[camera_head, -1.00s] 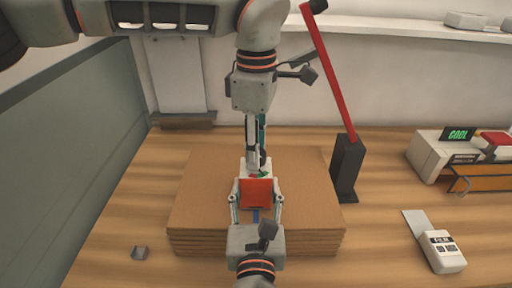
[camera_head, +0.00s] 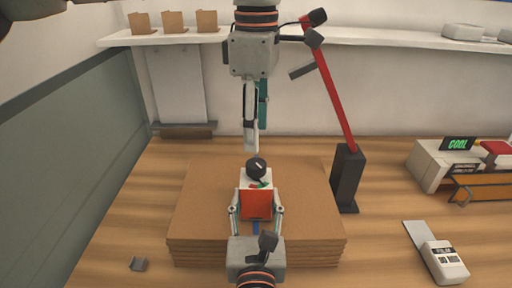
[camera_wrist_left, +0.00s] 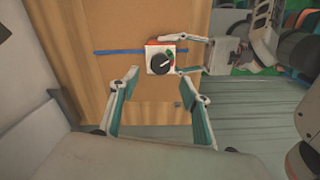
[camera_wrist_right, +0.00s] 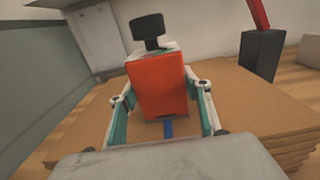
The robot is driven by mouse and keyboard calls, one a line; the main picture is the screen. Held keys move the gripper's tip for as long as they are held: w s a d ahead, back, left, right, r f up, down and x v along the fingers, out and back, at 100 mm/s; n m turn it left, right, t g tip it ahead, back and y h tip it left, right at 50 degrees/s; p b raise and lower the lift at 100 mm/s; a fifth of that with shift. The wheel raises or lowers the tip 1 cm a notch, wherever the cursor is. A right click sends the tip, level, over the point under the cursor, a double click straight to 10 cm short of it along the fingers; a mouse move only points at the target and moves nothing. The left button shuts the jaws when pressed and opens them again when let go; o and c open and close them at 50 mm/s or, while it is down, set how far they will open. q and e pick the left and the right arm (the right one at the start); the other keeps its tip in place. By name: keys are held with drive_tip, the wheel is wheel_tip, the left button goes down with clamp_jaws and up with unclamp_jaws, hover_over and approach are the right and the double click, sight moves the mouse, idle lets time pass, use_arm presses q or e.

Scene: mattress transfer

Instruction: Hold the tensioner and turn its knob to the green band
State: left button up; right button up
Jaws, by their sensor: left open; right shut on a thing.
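The tensioner is a red-fronted block (camera_head: 256,205) with a pale top face and a black knob (camera_head: 256,168). It sits on a stack of brown boards (camera_head: 205,200) over a blue strap (camera_wrist_right: 168,128). My right gripper (camera_head: 257,212) is shut on its sides, with a finger on each side of the red body (camera_wrist_right: 158,88). My left gripper (camera_head: 253,148) is open and empty, raised above the knob and apart from it. In the left wrist view, the knob (camera_wrist_left: 158,63) has a small pale mark, and a green patch (camera_wrist_left: 171,57) shows beside it on the white face.
A black stand with a red arm (camera_head: 346,180) stands right of the stack. A pale machine with a green lit display (camera_head: 458,144) and a white handheld device (camera_head: 443,262) are further right. A small grey clip (camera_head: 138,264) lies left. A shelf (camera_head: 380,36) runs behind.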

use_arm(q)
drive_tip(key=shift+r, duration=2.2)
use_arm(e)
drive_tip(key=shift+r, duration=0.1)
drive_tip(key=o, duration=1.9)
